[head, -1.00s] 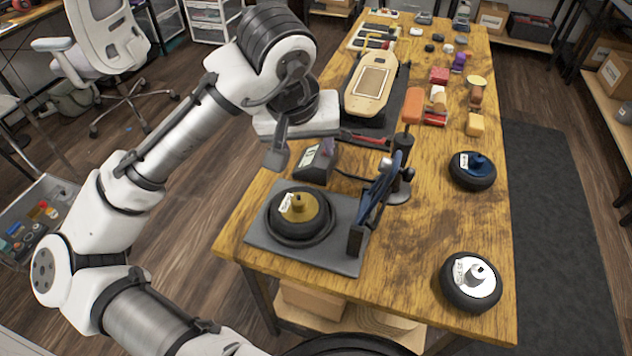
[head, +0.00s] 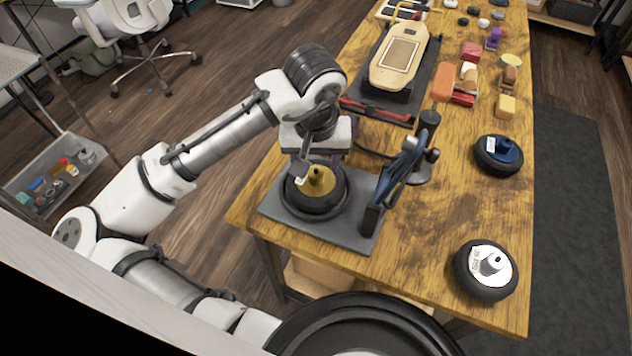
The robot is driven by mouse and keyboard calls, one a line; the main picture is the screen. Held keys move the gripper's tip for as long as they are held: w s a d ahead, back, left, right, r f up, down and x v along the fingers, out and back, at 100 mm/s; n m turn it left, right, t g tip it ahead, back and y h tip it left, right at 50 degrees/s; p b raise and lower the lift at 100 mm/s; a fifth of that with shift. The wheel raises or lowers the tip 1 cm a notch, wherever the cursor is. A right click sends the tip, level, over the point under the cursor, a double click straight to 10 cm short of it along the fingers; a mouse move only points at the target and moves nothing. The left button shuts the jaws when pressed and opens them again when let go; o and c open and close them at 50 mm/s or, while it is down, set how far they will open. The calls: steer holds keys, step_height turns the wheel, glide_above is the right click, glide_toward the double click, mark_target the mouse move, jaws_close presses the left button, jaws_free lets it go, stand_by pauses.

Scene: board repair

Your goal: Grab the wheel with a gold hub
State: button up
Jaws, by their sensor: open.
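The wheel with a gold hub (head: 318,181) is a black tyre with a gold centre and a small post. It lies flat on a dark grey square mat (head: 338,233) at the near left of the wooden table. My gripper (head: 304,172) is open, pointing down over the wheel's upper left side. One finger shows close to the hub and hides part of the wheel. The other finger is hidden behind it. I cannot tell whether the finger touches the wheel.
A blue and black clamp-like stand (head: 400,172) rises at the mat's right edge. A white-hub wheel (head: 486,270) and a blue-hub wheel (head: 498,155) lie to the right. A tan board (head: 399,58) sits further back. Bare table (head: 425,245) lies between the mat and the white-hub wheel.

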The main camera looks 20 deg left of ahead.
steer(key=shift+w+a+f, duration=0.1)
steer(key=shift+w+f, duration=0.1)
steer(key=shift+f, duration=0.7)
steer(key=shift+w+f, duration=0.15)
steer(key=shift+f, duration=0.75)
jaws_close()
